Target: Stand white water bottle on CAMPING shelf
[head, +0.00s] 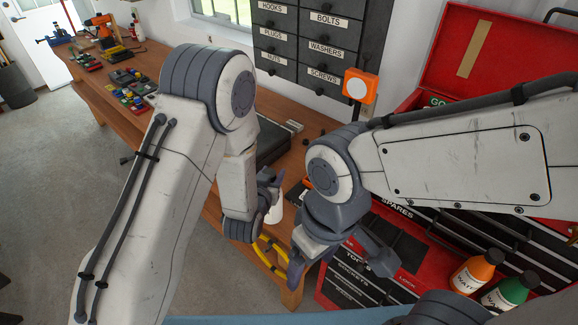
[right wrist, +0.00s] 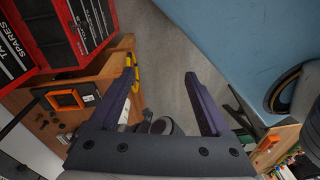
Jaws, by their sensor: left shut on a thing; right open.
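My left gripper (head: 270,184) is shut on a white object (head: 275,211) at the front edge of the workbench. It looks like the white water bottle, but most of it is hidden by the gripper and arm. My right gripper (head: 340,262) is open and empty, lower and to the right, in front of the red tool chest. In the right wrist view its two fingers (right wrist: 165,82) are spread wide over grey floor. The CAMPING shelf is not seen in either view.
The wooden workbench (head: 128,76) carries tools and small cases. The red tool chest (head: 330,288) stands at the right. An orange bottle (head: 476,272) and a green bottle (head: 509,291) are at lower right. Open floor (head: 60,150) lies left.

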